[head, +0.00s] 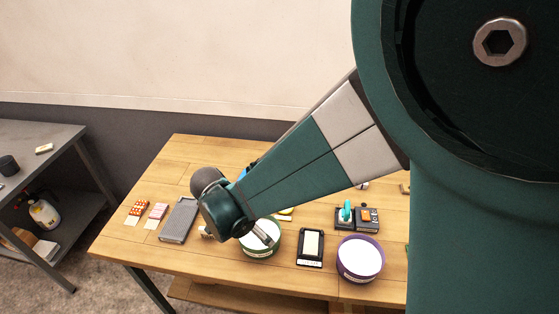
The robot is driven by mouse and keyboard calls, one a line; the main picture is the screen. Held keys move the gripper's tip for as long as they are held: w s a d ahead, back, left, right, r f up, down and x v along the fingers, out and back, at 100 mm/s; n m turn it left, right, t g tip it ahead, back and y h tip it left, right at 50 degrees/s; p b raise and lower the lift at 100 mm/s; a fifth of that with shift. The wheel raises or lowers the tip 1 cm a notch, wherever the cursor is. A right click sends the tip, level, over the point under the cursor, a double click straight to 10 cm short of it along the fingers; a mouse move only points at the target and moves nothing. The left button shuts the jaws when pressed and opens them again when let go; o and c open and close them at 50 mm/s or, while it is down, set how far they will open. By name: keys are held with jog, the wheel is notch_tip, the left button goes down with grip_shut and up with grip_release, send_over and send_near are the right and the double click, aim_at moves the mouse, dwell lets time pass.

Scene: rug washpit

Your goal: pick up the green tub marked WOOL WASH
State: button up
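A round tub with a green wall (262,255) and a white top stands near the front of the wooden table, in the middle of the head view. Writing on it is too small to read. My arm reaches down from the right and ends at the tub. Part of my gripper (264,236) shows as a grey metal piece over the tub's white top. The wrist hides the tub's left and back parts. I cannot tell whether the gripper touches the tub or whether its fingers are open or shut.
A purple tub (360,262) and a black-framed tray (311,247) stand to the right. A grey ribbed board (179,220) and small red and pink packs (158,211) lie left. A dark case with a turquoise item (347,211) is behind. A metal side table (45,140) stands far left.

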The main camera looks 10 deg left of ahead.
jog(key=shift+f, duration=0.15)
send_over(260, 242)
jog(key=shift+f+b, duration=0.35)
jog(key=shift+f, duration=1.95)
jog(key=c, duration=1.3)
